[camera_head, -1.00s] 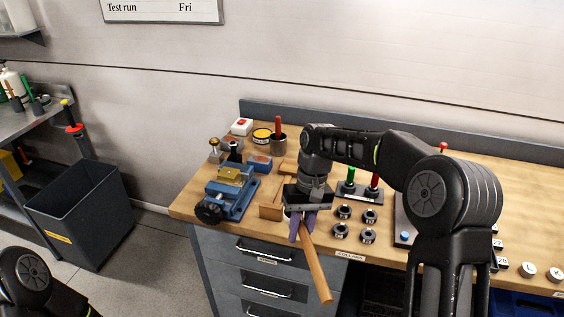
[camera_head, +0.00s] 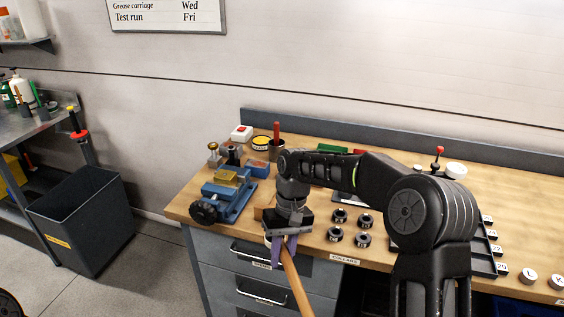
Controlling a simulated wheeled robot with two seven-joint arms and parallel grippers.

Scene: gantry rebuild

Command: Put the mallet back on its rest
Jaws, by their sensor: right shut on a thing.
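My right gripper (camera_head: 284,262) has purple fingers that point down at the front edge of the workbench. It is shut on the mallet, whose wooden handle (camera_head: 297,288) slants down to the lower right, in front of the drawers. The mallet's head is mostly hidden by the gripper, so I cannot tell how it sits. A small wooden piece (camera_head: 266,202) shows on the bench just behind the gripper, left of my wrist; it may be part of the rest, but my arm covers most of it. My left gripper is out of view.
A blue vise (camera_head: 232,197) stands left of the gripper. Several dark collars (camera_head: 338,215) sit to its right. A cup with a red handle (camera_head: 276,148) and a yellow-topped tin (camera_head: 262,141) stand behind. A grey bin (camera_head: 85,220) is on the floor at left.

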